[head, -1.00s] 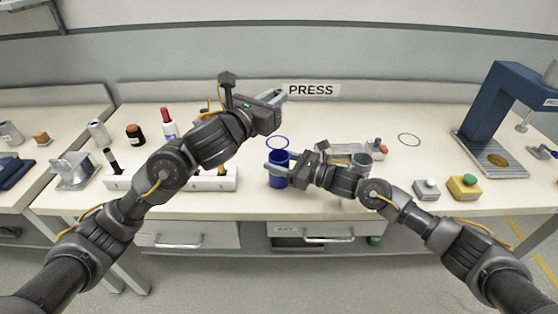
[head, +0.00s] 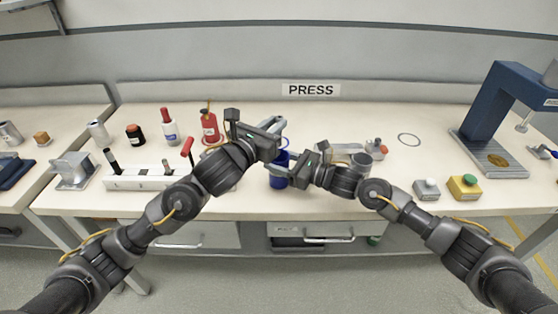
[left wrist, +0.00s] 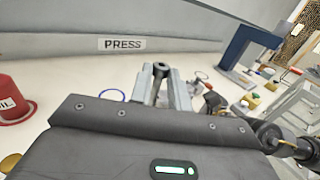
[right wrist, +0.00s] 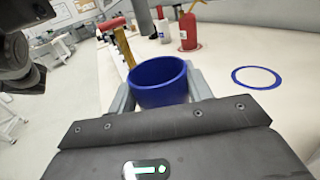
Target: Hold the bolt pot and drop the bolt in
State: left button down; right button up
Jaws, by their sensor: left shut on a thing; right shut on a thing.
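The blue bolt pot (head: 279,181) is upright at the front middle of the bench. My right gripper (head: 280,170) is shut on it, and the right wrist view shows the pot (right wrist: 160,84) between the fingers with its open top up. My left gripper (head: 279,126) is shut on a dark bolt (left wrist: 161,71), whose round head shows between the fingertips in the left wrist view. The left gripper is above and just behind the pot in the head view. The bolt is hidden in the head view, and the pot's inside floor cannot be seen.
A blue ring mark (right wrist: 256,78) lies on the bench behind the pot. A red bottle (head: 209,127) and a white rack (head: 140,178) stand left. A grey fixture (head: 345,152), two button boxes (head: 464,187) and a blue press (head: 495,110) stand right.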

pick_arm(q)
jog(key=shift+f, duration=1.85)
jog(key=c, duration=1.2)
grip_release()
jog(key=shift+c, duration=0.2)
jog(key=v, duration=1.2)
